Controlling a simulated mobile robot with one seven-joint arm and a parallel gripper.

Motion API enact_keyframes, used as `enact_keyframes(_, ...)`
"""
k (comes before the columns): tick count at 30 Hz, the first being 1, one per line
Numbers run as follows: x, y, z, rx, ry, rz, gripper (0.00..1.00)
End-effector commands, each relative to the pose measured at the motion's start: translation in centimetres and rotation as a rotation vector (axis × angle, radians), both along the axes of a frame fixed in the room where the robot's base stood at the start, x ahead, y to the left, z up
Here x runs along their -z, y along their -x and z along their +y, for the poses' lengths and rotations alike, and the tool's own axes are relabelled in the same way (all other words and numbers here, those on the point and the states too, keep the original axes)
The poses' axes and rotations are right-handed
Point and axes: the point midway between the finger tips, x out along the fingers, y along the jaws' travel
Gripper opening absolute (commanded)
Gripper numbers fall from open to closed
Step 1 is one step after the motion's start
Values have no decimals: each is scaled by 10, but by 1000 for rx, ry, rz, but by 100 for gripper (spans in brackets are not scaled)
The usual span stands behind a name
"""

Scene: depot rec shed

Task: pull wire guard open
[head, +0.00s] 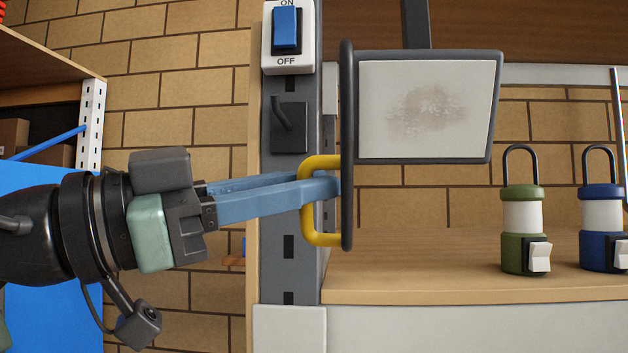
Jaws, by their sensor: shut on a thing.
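The wire guard (347,110) shows as a dark upright bar, nearly edge-on to me, at the left edge of a pale framed panel (430,108). Its mesh cannot be made out. A yellow handle (309,222) sticks out to the left from the lower part of the guard. My gripper (325,187) comes in from the left with its blue fingers shut on the yellow handle. The fingertips pass through the handle's loop and reach close to the guard. How far the guard stands from the panel is hard to tell.
A grey post (280,200) beside the guard carries a blue ON/OFF switch (286,28) and a dark lever box (289,127). A green lantern (522,232) and a blue lantern (603,232) stand on the wooden shelf (420,280) at right. The shelf's left part is clear.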

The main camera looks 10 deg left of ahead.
Motion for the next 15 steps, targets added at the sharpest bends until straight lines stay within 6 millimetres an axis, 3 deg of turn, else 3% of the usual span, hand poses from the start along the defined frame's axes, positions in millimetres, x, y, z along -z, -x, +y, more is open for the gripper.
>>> enact_keyframes(12, -5, -1, 0, 3, 8, -8, 0)
enact_keyframes(13, -5, -1, 0, 2, 7, -7, 18)
enact_keyframes(15, -5, -1, 0, 2, 6, -6, 31)
